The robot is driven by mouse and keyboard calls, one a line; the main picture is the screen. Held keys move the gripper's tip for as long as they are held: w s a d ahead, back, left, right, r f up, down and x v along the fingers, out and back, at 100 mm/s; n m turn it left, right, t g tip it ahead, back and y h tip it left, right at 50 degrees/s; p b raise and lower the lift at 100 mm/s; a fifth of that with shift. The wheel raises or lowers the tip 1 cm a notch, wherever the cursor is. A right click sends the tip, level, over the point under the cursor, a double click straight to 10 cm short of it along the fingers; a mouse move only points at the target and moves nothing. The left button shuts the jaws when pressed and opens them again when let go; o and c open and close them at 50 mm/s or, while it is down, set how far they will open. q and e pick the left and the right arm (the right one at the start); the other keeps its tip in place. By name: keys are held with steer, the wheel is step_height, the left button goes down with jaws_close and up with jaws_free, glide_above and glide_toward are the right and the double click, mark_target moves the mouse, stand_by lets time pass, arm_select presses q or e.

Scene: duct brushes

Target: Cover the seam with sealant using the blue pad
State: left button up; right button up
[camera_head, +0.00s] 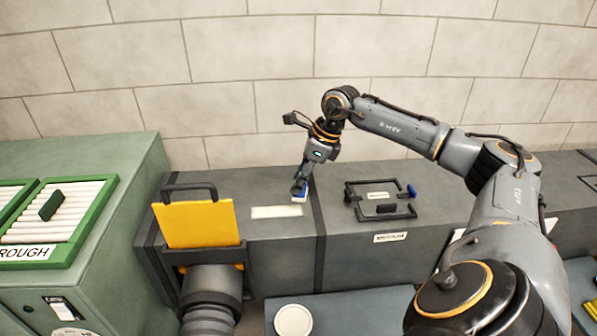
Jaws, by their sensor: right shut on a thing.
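My right gripper (300,186) points down over the grey duct and is shut on the blue pad (304,194). The pad's pale lower face is close to the duct top, beside a dark seam band (317,215); I cannot tell whether it touches. A whitish strip (277,212) lies on the duct top just left of the pad. The gripper fingers partly hide the pad. My left gripper is not in view.
A yellow plate with a dark handle (198,224) stands at the left. A black-framed hatch with a blue knob (380,199) lies right of the seam. Green-framed trays (84,230) sit on the left cabinet. A round white disc (293,320) lies at the front.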

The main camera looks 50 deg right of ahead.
steer(key=shift+p+v, duration=0.4)
steer(key=shift+v, duration=0.55)
steer(key=shift+w+r, duration=0.15)
steer(key=shift+r, duration=0.25)
steer(key=shift+w+a+r, duration=0.1)
steer(key=shift+a+r, duration=0.05)
steer(key=shift+r, duration=0.05)
steer(key=shift+f, duration=0.1)
